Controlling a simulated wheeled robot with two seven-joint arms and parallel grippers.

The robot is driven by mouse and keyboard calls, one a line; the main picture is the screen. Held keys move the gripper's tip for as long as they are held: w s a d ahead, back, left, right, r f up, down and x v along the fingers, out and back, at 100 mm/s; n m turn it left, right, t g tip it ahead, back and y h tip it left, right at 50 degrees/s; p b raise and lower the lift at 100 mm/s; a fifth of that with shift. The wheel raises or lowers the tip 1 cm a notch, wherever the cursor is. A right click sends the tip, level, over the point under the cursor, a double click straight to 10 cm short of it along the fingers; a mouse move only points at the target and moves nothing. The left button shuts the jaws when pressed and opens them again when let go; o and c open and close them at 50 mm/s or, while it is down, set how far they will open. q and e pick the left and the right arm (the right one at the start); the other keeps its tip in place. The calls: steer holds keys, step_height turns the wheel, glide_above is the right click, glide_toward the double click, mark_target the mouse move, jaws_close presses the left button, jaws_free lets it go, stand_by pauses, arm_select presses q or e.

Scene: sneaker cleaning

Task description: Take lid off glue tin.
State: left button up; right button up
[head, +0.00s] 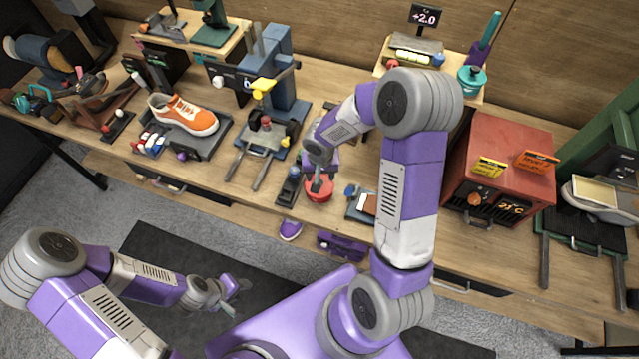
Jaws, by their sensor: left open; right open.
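A small round red tin (319,190), which looks like the glue tin, stands near the front edge of the workbench. Its top is partly covered by my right gripper (318,182), so I cannot tell the lid from the body. The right gripper points down at the top of the tin, with its jaws open; whether it touches the tin is unclear. My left gripper (240,290) is open and empty, low over the dark floor mat, away from the bench.
A black tool (289,187) lies just left of the tin, and a small tray (362,203) lies to its right. An orange sneaker (184,115) sits on a stand at left. A red oven (503,165) stands at right. A teal pot (471,79) sits on the back shelf.

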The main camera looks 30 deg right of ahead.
mark_target(320, 181)
steer(key=f, duration=0.4)
steer(key=shift+w+d+f, duration=0.15)
steer(key=shift+w+f, duration=0.25)
jaws_close()
